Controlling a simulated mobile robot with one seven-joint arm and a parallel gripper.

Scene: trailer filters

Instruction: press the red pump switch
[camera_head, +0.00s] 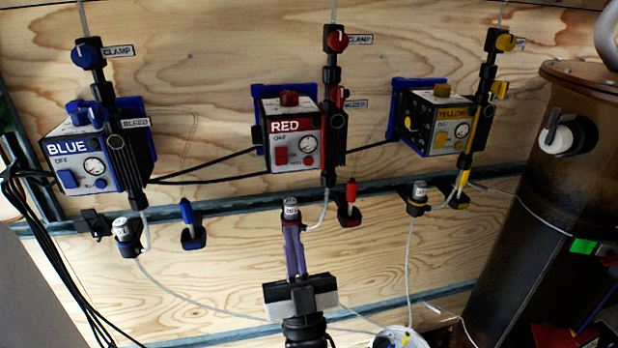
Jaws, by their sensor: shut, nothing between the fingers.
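The red pump (292,136) is a grey box labelled RED on the plywood wall, in the middle of the head view. Its red switch (281,156) sits on the lower left of the front face, under the word OFF, beside a round gauge and a small red knob. My gripper (292,232) is at the bottom centre, below the pump and pointing up. Its slim purple fingers are together and empty. Their tips appear just below a small white-capped vial (291,208); I cannot tell whether they touch it. The gripper appears clear of the switch.
The blue pump (78,165) is at left and the yellow pump (432,122) at right. A red-handled valve (349,203) and a blue-handled valve (191,224) sit on the metal rail. Black cables and thin tubes cross the wall. A brown tank (575,190) stands at right.

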